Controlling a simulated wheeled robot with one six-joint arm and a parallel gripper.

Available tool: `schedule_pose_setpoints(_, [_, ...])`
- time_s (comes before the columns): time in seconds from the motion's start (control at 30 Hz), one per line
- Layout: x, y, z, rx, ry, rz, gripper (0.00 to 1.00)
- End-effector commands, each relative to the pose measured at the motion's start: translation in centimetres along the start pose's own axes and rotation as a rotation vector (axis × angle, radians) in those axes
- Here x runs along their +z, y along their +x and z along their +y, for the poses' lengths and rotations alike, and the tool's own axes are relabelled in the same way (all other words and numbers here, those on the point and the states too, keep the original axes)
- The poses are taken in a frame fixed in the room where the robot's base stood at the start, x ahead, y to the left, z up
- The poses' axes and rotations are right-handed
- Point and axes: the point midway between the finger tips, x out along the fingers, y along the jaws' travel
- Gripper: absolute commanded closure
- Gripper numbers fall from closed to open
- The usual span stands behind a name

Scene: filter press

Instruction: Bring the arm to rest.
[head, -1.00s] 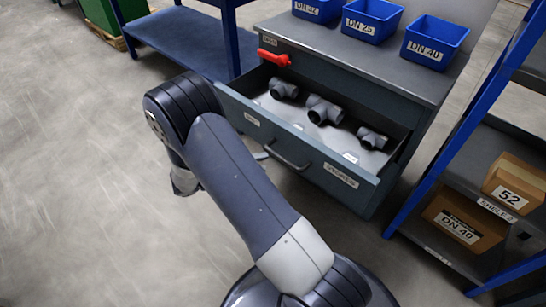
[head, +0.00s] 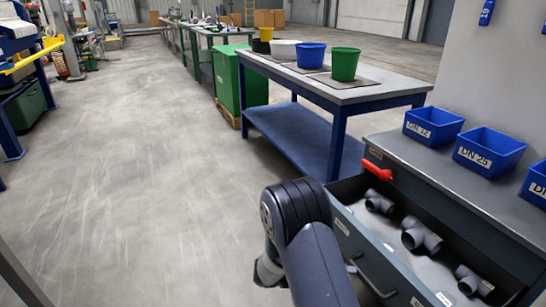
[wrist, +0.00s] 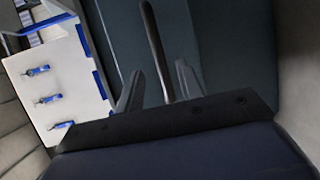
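My arm (head: 318,260) is bent in front of the open drawer (head: 380,262). In the head view the gripper end (head: 268,270) shows only partly at the arm's left, and its fingers are hidden. In the wrist view my gripper (wrist: 158,82) has its two grey fingers apart with nothing held between them. The drawer's bar handle (wrist: 154,45) appears between the fingers in that picture, touching neither. In the head view the handle (head: 372,278) is right of the gripper, with a gap.
Labelled blue bins (head: 488,152) stand on the cabinet top. A blue-framed table (head: 345,94) carries buckets (head: 344,64). The floor at left (head: 130,180) is clear.

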Motion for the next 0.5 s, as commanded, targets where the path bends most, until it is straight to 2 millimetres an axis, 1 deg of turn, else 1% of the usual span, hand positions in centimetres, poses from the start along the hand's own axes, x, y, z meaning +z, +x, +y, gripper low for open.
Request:
schedule_pose_setpoints(0.03, [0.1, 1.2, -0.2, 0.001, 0.0, -0.004, 0.64])
schedule_pose_setpoints(0.2, [0.0, 4.2, -0.2, 0.001, 0.001, -0.003, 0.64])
schedule_pose_setpoints(0.33, [0.0, 5.9, -0.1, 0.0, 0.0, -0.002, 0.64])
schedule_pose_setpoints(0.5, [-0.2, 6.8, 0.2, 0.001, 0.0, -0.001, 0.64])
